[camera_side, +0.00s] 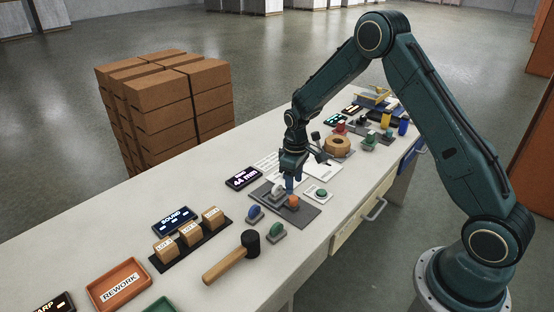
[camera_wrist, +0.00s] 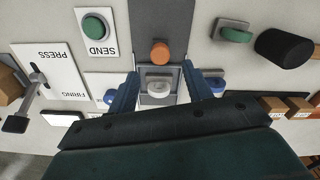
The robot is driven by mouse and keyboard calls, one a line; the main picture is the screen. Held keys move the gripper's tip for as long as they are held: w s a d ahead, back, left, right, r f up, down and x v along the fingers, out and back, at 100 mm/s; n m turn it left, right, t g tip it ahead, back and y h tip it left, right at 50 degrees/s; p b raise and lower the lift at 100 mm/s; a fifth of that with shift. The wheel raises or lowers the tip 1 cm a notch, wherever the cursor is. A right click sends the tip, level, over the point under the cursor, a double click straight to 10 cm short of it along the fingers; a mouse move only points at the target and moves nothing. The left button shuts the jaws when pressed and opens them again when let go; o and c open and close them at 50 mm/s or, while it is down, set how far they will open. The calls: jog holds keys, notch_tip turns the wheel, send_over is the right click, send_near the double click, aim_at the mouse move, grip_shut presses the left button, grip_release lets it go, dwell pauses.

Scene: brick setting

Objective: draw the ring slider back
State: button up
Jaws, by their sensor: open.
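A dark grey plate (camera_side: 300,216) lies on the bench, with a pale round-topped piece (camera_wrist: 159,86) and an orange knob (camera_wrist: 160,52) on it. The pale piece looks like the ring slider; in the side view it (camera_side: 277,194) is partly behind my gripper, and the orange knob (camera_side: 293,202) stands just in front. My gripper (camera_wrist: 163,88) is open, its blue fingers on either side of the pale piece, apart from it. In the side view my gripper (camera_side: 290,184) points down at the plate. The fingertips' exact height is hard to tell.
A green SEND button (camera_side: 321,194) is beside the plate. A purple-lit display (camera_side: 243,178) reads 44 mm. Blue (camera_side: 254,213) and green (camera_side: 277,231) buttons, a mallet (camera_side: 228,260) and tagged blocks (camera_side: 190,234) lie nearer the camera. A tan roll (camera_side: 337,146) lies farther back.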

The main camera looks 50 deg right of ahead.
aim_at(294, 197)
jog(key=shift+f, duration=3.1)
grip_shut()
